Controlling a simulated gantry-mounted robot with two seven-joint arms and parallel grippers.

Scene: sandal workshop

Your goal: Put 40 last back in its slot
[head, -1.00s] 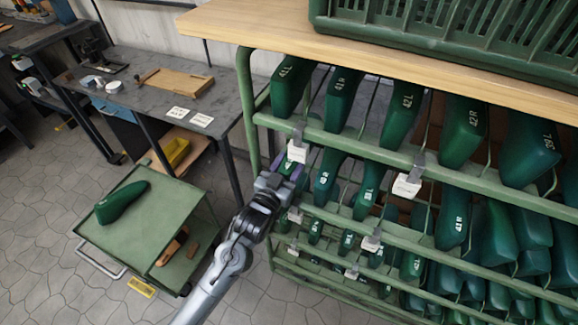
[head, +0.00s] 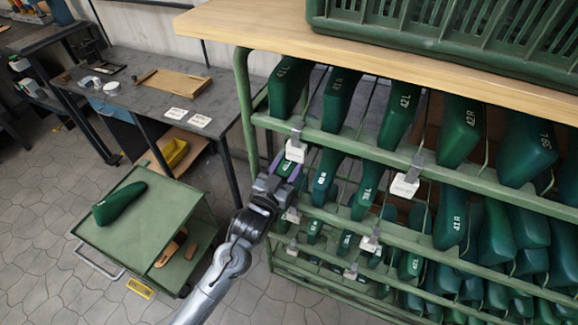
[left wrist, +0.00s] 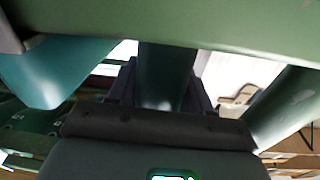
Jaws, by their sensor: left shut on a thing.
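My left gripper (head: 282,178) is at the left end of the rack's second row, just below the upper rail. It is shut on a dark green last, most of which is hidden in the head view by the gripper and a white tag. In the left wrist view the last (left wrist: 166,78) stands between the fingers, under a green rail (left wrist: 200,28). Its number cannot be read. The green rack (head: 340,140) holds rows of green lasts; neighbouring lasts (head: 325,176) hang just right of the gripper. My right gripper is not in view.
A green cart (head: 150,235) at the left carries a single green last (head: 118,203) on top and a brown item below. A grey workbench (head: 140,80) stands behind it. White tags (head: 404,186) hang from the rack rails. A green crate (head: 450,35) sits on the wooden top.

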